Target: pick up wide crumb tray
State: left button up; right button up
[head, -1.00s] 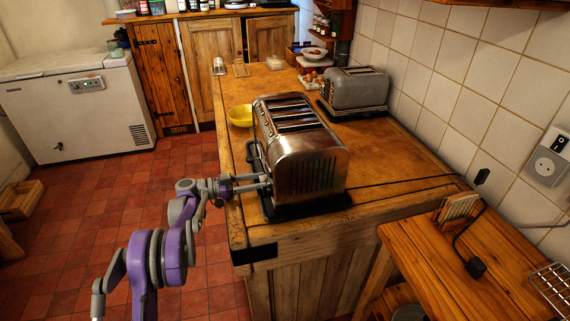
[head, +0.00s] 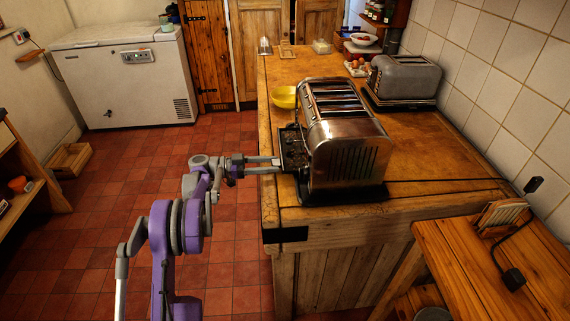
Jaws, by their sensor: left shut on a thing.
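The wide crumb tray (head: 294,147) is dark, with crumbs on it. It sticks out of the left side of the large chrome toaster (head: 347,155), and its right part is hidden in or behind the toaster. My left gripper (head: 279,162) comes in from the left over the counter edge and is shut on the tray's outer edge. The toaster stands upright near the counter's front corner. My right gripper is out of view.
The wooden counter (head: 430,160) also holds a yellow bowl (head: 284,97) behind the tray and a grey toaster (head: 403,78) farther back. A lower wooden table (head: 450,255) stands at right front. Open tiled floor (head: 120,210) lies to the left.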

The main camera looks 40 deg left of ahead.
pick_arm(q)
jog(key=v, duration=2.4)
jog(key=shift+d+r, duration=0.1)
jog(key=shift+d, duration=0.05)
jog(key=x, duration=1.3)
jog(key=shift+w+d, duration=0.2)
jog(key=shift+w, duration=0.05)
jog(key=o, duration=1.3)
jog(key=shift+c, duration=0.2)
jog(key=v, duration=1.1)
jog(key=shift+b, duration=0.35)
